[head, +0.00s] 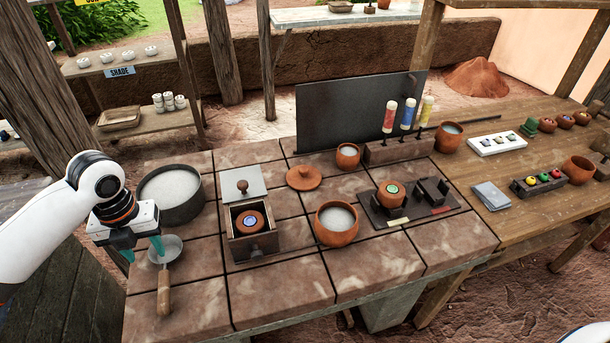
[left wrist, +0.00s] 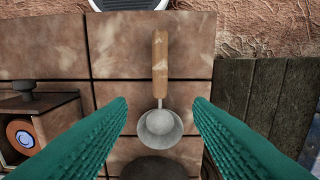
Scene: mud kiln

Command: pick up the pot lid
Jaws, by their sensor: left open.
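The pot lid (head: 303,177) is a round terracotta disc with a small knob. It lies flat on the tiled table, behind a terracotta pot (head: 336,235) with pale contents. My left gripper (head: 143,251) is open at the table's left end, well to the left of the lid. In the left wrist view its green fingers (left wrist: 159,104) are spread with a metal ladle (left wrist: 160,122) seen between them. The ladle's wooden handle points toward the table's front edge. The lid does not show in the left wrist view. My right gripper is not in view.
A dark basin (head: 172,195) stands behind the ladle. A wooden box (head: 252,243) with a raised knobbed cover is between my left gripper and the lid. A small pot (head: 348,156) and a dark upright panel (head: 350,112) stand behind the lid.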

